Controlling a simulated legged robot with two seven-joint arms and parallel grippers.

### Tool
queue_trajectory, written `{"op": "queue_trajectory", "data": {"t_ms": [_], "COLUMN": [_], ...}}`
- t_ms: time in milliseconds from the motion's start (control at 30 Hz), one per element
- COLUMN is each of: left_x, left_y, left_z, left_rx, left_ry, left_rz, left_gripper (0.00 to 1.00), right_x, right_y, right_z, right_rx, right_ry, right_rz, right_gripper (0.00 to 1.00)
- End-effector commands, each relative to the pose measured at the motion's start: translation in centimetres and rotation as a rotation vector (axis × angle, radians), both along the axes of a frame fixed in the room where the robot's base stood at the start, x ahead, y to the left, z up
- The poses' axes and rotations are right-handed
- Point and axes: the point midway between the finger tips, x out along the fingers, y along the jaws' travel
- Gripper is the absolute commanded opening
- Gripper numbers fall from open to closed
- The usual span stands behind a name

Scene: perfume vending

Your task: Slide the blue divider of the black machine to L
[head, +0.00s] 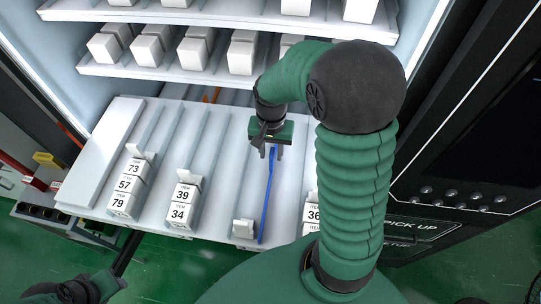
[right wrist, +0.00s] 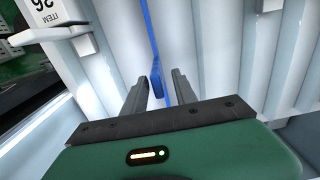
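The blue divider (head: 267,196) is a thin upright strip running front to back on the pulled-out white tray (head: 95,165) of the black machine (head: 480,110). My right gripper (head: 272,151) is over the divider's far end, pointing down. In the right wrist view its two fingers (right wrist: 160,88) are apart, with the blue divider (right wrist: 156,72) between them, nearer the left finger. I see no clear grip on it. My left gripper (head: 128,252) is low at the left, by the tray's front corner; its fingers are not clear. No L mark is readable.
White boxes numbered 73, 57 and 79 (head: 127,187) and 39 and 34 (head: 183,205) stand in lanes left of the divider. A box marked 36 (head: 312,214) is to its right, partly behind my arm. A shelf of white boxes (head: 240,57) overhangs behind.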

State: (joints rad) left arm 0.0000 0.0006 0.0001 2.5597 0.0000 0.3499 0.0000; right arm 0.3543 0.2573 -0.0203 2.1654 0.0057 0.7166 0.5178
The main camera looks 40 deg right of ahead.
Motion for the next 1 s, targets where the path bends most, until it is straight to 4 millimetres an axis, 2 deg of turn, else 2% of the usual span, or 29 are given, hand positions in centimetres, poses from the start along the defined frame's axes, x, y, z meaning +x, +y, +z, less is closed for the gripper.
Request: {"op": "queue_trajectory", "data": {"t_ms": [200,467,1000], "left_x": [0.0,0.0,-0.01], "left_y": [0.01,0.0,0.0], "left_z": [0.12,0.1,0.09], "left_rx": [0.0,0.0,0.0], "left_ry": [0.0,0.0,0.0], "left_rz": [0.0,0.0,0.0], "left_gripper": [0.36,0.36,0.36], "right_x": [0.16,0.24,0.25], "right_y": [-0.06,-0.05,-0.08], "right_z": [0.03,0.0,0.04], "right_rx": [0.0,0.001,0.0], "right_ry": [0.001,0.002,0.0], "right_rz": [0.0,0.0,0.0], "right_gripper": [0.32,0.0,0.0]}}
